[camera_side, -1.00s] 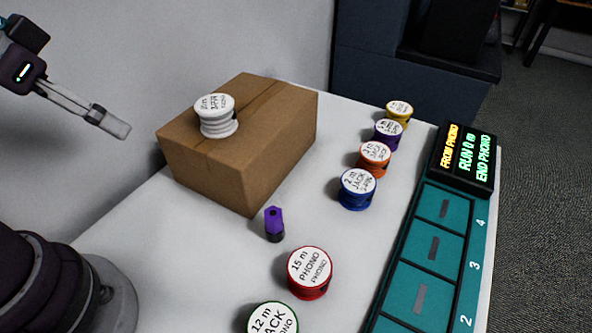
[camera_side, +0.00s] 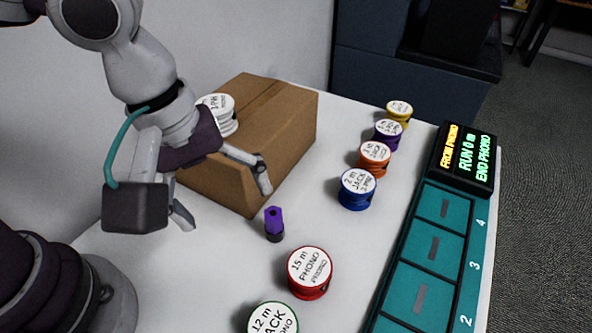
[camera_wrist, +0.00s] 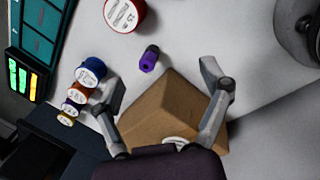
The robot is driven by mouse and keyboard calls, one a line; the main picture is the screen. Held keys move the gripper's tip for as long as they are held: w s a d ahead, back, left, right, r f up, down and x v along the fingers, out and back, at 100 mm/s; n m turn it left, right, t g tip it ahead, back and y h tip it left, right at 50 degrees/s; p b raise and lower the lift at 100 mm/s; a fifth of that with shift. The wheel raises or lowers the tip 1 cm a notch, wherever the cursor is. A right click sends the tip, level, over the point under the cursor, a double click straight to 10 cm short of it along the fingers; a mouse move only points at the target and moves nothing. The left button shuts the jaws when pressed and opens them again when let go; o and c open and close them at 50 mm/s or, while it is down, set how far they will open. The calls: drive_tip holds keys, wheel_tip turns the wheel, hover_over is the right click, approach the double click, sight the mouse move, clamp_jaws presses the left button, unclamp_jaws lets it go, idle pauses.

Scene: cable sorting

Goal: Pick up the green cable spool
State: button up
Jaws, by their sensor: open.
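The green cable spool (camera_side: 272,318) stands at the bottom edge of the side view, partly cut off. Its white label reads 12 m JACK and a green rim shows around it. It is not in the wrist view. My gripper (camera_side: 225,203) is open and empty, over the table in front of the cardboard box, up and to the left of the green spool. In the wrist view the gripper's fingers (camera_wrist: 165,82) are spread wide with the box behind them.
A cardboard box (camera_side: 225,165) carries a white spool (camera_side: 222,112). A purple-and-black piece (camera_side: 274,222) and a red spool (camera_side: 310,272) stand on the table. Blue (camera_side: 358,188), orange (camera_side: 375,158), purple (camera_side: 388,133) and yellow (camera_side: 400,112) spools line up beside the teal tray (camera_side: 399,265) with its display (camera_side: 467,157).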

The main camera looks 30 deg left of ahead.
sight(271, 325)
drive_tip(key=s+d+f+n, duration=0.1)
drive_tip(key=d, duration=0.1)
drive_tip(key=s+d+f+n+g, duration=0.1)
drive_tip(key=s+d+f+n, duration=0.1)
drive_tip(key=s+d+f+n+g, duration=0.1)
drive_tip(key=d, duration=0.1)
drive_tip(key=shift+s+d+f+n, duration=0.2)
drive_tip(key=shift+d+f+n, duration=0.1)
drive_tip(key=f, duration=0.7)
drive_tip(key=d+f, duration=0.1)
drive_tip(key=f, duration=0.2)
drive_tip(key=shift+s+d+f, duration=0.1)
drive_tip(key=shift+f, duration=0.1)
drive_tip(key=c, duration=1)
drive_tip(key=shift+r, duration=0.1)
